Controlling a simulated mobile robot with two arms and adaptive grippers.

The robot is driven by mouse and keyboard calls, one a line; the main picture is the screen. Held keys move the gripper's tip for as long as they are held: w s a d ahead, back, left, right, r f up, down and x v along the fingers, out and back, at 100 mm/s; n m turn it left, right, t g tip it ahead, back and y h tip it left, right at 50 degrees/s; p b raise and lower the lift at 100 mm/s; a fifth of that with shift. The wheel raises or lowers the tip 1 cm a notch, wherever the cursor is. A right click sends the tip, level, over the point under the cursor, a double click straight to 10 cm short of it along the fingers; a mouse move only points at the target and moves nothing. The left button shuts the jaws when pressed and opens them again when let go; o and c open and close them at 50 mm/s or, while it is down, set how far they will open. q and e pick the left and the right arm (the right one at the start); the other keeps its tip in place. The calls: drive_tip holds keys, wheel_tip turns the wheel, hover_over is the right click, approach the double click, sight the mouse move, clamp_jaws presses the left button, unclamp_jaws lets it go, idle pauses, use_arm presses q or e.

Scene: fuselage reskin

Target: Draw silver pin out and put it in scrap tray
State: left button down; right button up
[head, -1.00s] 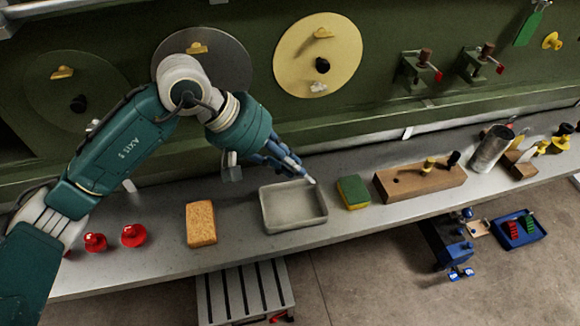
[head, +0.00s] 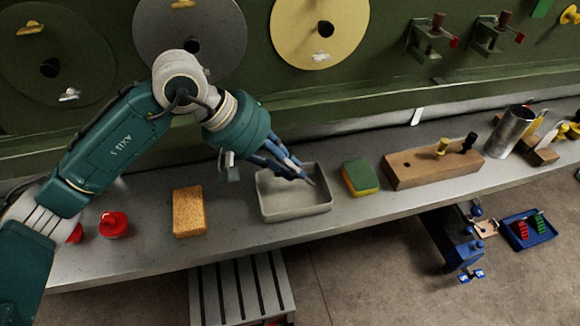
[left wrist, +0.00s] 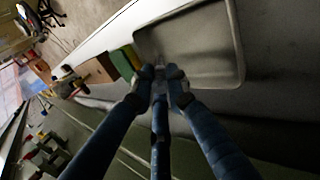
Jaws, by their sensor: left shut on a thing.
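My left gripper (head: 301,175) has its blue fingers shut over the right half of the grey scrap tray (head: 289,213). A small pale tip, which looks like the end of the silver pin (head: 311,183), shows at the fingertips; most of it is hidden by the fingers. I cannot tell whether it touches the tray floor. The tray looks empty otherwise. My right gripper is not in view.
An orange sponge (head: 189,211) lies left of the tray and a green-yellow sponge (head: 360,178) right of it. Farther right are a wooden block (head: 425,170) with a yellow and a black pin, and a metal can (head: 511,131). A red knob (head: 113,224) is far left.

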use_arm(q)
drive_tip(key=shift+f, duration=0.25)
drive_tip(key=c, duration=1.6)
unclamp_jaws()
drive_tip(key=v, duration=1.2)
drive_tip(key=shift+w, duration=0.1)
